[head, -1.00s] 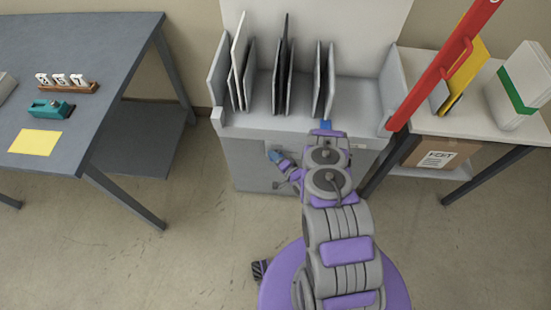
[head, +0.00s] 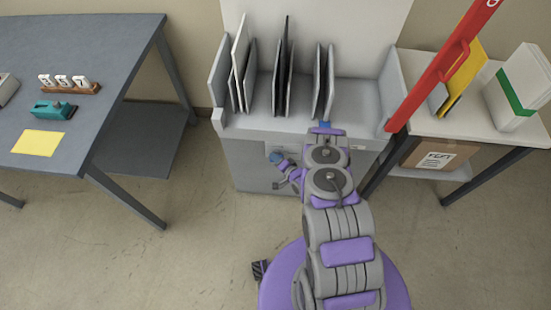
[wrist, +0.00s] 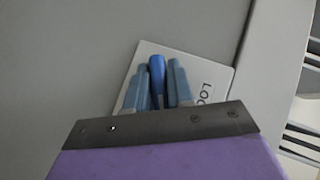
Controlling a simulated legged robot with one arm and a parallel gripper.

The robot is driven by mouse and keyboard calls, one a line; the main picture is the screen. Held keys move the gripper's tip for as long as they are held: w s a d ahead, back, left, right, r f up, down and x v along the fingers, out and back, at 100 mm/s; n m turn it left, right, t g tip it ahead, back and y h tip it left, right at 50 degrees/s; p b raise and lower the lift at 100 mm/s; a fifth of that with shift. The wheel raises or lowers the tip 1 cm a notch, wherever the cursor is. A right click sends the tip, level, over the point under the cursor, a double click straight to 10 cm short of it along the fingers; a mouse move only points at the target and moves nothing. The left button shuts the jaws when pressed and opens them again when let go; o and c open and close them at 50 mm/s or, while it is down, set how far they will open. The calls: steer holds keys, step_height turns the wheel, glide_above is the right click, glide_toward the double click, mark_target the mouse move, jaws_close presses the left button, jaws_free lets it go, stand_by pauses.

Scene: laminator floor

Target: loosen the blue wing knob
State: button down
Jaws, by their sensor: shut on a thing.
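The blue wing knob (wrist: 157,72) shows in the wrist view as a darker blue upright wing in front of a white label plate (wrist: 213,77) with partly hidden lettering that starts "LO". My gripper (wrist: 158,90) has a light blue finger on each side of the wing and is shut on it. The knob's base is hidden behind the fingers and gripper body. In the head view my gripper (head: 276,158) reaches the front panel of the grey machine (head: 245,160), left of my arm; the knob cannot be told apart from the fingers there.
Dark and light upright panels (head: 283,75) stand on top of the machine. A dark table (head: 100,50) is at left, a side table (head: 490,125) with a carton (head: 440,158) below it at right. A red bar (head: 435,70) slants beside the machine. Floor between is clear.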

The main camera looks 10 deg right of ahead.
steer(key=shift+w+d+r+n+g+h+p, duration=0.15)
steer(key=shift+n+g+h+p, duration=0.15)
steer(key=shift+h+p, duration=0.15)
steer(key=shift+d+r+n+g+h+p, duration=0.1)
steer(key=shift+r+n+g+h+p, duration=0.1)
steer(key=shift+n+h+p, duration=0.2)
steer(key=n+g+h+p, duration=0.1)
steer(key=h+p, duration=0.1)
steer(key=h, duration=0.1)
steer(key=shift+a+f+n+g, duration=0.1)
steer(key=shift+a+n+g, duration=0.05)
steer(key=shift+n+g, duration=0.25)
steer(key=n+g+h+p, duration=0.1)
steer(key=n+h+p, duration=0.1)
steer(key=h, duration=0.1)
steer(key=shift+w+h, duration=0.1)
steer(key=shift+h, duration=0.15)
steer(key=shift+w+g+h, duration=0.15)
steer(key=shift+g+h, duration=0.15)
steer(key=c, duration=1.1)
jaws_free()
